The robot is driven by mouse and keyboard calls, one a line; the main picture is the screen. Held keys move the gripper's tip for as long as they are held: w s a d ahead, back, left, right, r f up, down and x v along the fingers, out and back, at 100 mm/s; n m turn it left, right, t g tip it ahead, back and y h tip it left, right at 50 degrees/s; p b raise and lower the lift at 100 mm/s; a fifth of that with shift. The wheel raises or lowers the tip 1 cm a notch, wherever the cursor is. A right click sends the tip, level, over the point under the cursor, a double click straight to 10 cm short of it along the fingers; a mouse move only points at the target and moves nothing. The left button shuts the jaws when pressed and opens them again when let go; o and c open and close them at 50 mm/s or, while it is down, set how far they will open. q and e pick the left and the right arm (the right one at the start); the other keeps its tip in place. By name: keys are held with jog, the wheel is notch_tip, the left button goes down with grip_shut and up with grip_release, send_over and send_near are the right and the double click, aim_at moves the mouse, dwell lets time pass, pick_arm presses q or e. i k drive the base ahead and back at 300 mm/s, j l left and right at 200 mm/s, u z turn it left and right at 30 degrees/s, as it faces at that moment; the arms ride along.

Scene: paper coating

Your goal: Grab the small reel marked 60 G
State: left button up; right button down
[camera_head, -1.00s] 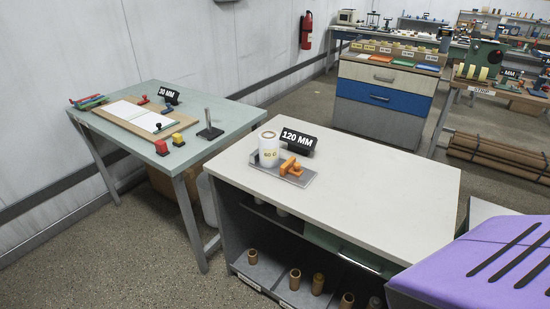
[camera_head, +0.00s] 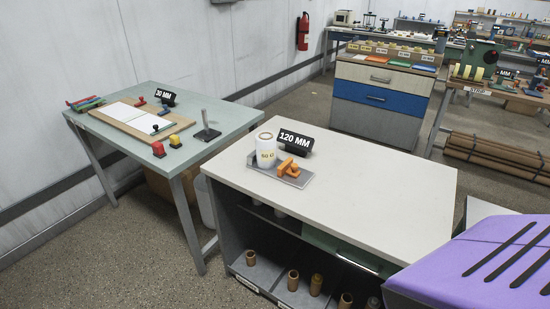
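A white reel (camera_head: 266,146) with a brown core stands upright on a grey plate (camera_head: 262,171) on the nearer white-topped table (camera_head: 370,182). Its small yellow print seems to read 60 G. An orange part (camera_head: 289,167) is on the same plate, just right of the reel. A black 120 MM sign (camera_head: 295,140) is just behind and right of the reel. Neither of my grippers shows in the head view.
Brown tubes (camera_head: 293,280) stand on the near table's lower shelf. A purple slotted block (camera_head: 480,260) fills the lower right. Floor (camera_head: 110,250) is clear at lower left.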

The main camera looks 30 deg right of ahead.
aim_at(266, 141)
jog(key=i+l, duration=0.1)
jog(key=i, duration=0.2)
jog(key=i+l, duration=0.1)
jog(key=i, duration=0.2)
jog(key=i+z, duration=0.15)
jog(key=z, duration=0.2)
jog(key=i+z, duration=0.2)
jog(key=z, duration=0.15)
jog(key=i+z, duration=0.2)
jog(key=z, duration=0.15)
